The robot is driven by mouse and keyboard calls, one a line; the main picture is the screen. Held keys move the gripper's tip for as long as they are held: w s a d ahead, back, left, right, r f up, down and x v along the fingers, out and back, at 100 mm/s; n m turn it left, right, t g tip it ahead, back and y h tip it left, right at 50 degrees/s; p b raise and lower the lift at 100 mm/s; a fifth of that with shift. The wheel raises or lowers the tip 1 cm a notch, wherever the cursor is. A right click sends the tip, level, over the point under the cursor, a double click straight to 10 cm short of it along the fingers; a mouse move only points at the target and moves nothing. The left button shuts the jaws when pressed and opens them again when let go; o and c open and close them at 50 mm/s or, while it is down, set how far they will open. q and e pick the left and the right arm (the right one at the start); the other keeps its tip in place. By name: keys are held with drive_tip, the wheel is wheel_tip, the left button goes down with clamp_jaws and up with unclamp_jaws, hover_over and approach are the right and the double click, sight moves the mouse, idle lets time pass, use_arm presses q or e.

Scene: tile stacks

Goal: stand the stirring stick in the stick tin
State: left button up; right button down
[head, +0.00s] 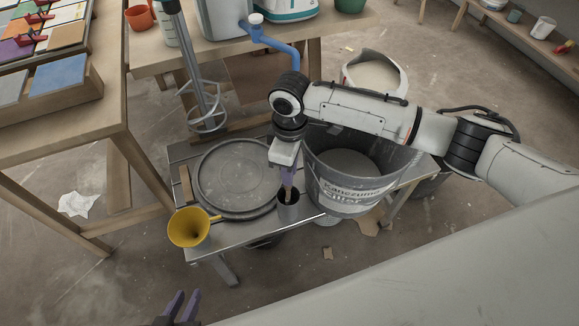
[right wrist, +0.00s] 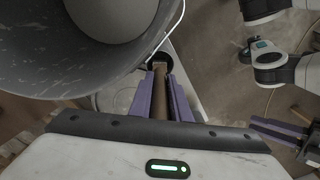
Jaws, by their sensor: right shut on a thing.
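My right gripper (head: 287,182) points down just above the tin. Its purple fingers are shut on the brown stirring stick (right wrist: 159,97), seen between them in the right wrist view. The stick's lower end is at the tin's dark mouth (right wrist: 160,58); how far it is inside, I cannot tell. My left gripper (head: 181,306) is open and empty at the bottom edge of the head view, away from the bench.
A large grey bucket (head: 337,196) stands right beside the tin. A mixer with a wire whisk (head: 207,108) hangs behind the lid.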

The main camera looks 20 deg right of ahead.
drive_tip(key=c, duration=1.6)
unclamp_jaws()
wheel_tip(320, 180, up, 10)
drive_tip(key=shift+r+p, duration=0.2)
drive_tip(key=shift+p, duration=0.3)
drive_tip(key=shift+s+f, duration=0.1)
